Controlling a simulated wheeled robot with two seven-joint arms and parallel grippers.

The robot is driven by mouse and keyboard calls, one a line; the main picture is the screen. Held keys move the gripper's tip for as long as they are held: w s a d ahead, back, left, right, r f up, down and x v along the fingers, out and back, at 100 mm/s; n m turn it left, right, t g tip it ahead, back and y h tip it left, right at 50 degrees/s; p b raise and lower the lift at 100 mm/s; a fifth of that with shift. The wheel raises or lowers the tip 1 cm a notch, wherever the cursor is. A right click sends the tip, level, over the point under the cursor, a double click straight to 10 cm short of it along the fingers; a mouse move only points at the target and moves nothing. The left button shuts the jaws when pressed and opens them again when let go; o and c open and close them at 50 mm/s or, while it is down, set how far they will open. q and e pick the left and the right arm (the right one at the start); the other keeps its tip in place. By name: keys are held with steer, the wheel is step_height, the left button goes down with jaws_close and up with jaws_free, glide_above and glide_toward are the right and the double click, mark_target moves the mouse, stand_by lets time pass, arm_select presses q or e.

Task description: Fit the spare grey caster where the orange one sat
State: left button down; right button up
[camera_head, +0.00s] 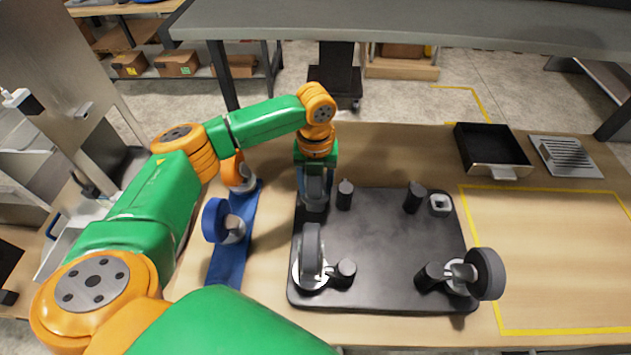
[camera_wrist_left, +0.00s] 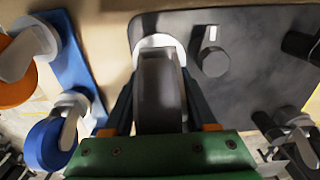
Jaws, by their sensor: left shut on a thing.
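My left gripper (camera_head: 314,190) points down at the far left corner of the black plate (camera_head: 385,250). It is shut on a grey caster (camera_wrist_left: 160,85), whose dark wheel sits between the fingers. The caster's white round base shows over the plate's corner; whether it is fully seated I cannot tell. The orange caster (camera_head: 238,172) lies on the blue mat (camera_head: 228,265) left of the plate, with a blue caster (camera_head: 222,222) nearer. Both also show in the left wrist view. My right gripper is not in view.
Grey-wheeled casters stand at the plate's near left (camera_head: 311,250) and near right (camera_head: 484,273) corners. A pale fitting (camera_head: 440,205) without a wheel is at the far right. Black posts (camera_head: 415,197) rise beside the corners. A black tray (camera_head: 490,150) stands back right; the yellow-outlined area is clear.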

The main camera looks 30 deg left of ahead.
arm_select(q)
steer(key=shift+f, duration=0.45)
steer(key=shift+c, duration=0.6)
jaws_free()
steer(key=shift+r, duration=0.1)
